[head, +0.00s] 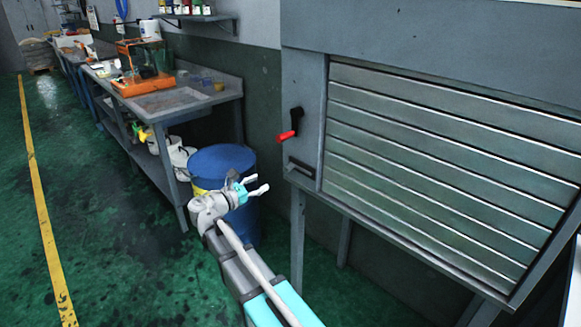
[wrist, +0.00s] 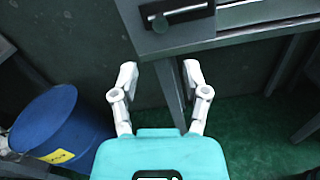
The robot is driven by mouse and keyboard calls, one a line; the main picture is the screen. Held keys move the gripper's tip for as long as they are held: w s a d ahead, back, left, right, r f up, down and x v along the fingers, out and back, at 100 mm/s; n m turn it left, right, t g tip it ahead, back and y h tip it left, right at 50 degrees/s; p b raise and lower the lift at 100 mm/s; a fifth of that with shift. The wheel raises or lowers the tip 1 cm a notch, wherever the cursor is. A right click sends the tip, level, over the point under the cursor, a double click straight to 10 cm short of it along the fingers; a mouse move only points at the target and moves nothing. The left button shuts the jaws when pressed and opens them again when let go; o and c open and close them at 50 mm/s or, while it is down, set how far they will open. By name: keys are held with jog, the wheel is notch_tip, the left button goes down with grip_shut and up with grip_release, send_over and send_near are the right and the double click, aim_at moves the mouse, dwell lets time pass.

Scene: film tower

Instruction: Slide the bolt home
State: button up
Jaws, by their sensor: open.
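The bolt (head: 301,168) shows as a small dark bar low on the left panel of the grey shuttered cabinet. In the wrist view, what seems to be the same bolt (wrist: 185,11) is a pale bar in a dark mount at the top edge, with a dark round knob (wrist: 160,23) at its left. My gripper (head: 259,184) is open and empty, to the left of the bolt and a little below it in the head view. In the wrist view its two fingers (wrist: 160,72) stand apart below the knob, not touching it.
A lever with a red grip (head: 287,135) sits above the bolt on the cabinet (head: 304,90). A blue drum (head: 222,160) stands behind my gripper. A workbench (head: 225,92) with an orange-framed machine runs along the wall. The green floor (head: 120,240) at left is clear.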

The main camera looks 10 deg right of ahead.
aim_at(296, 164)
jog(key=shift+x, duration=6.9)
grip_shut()
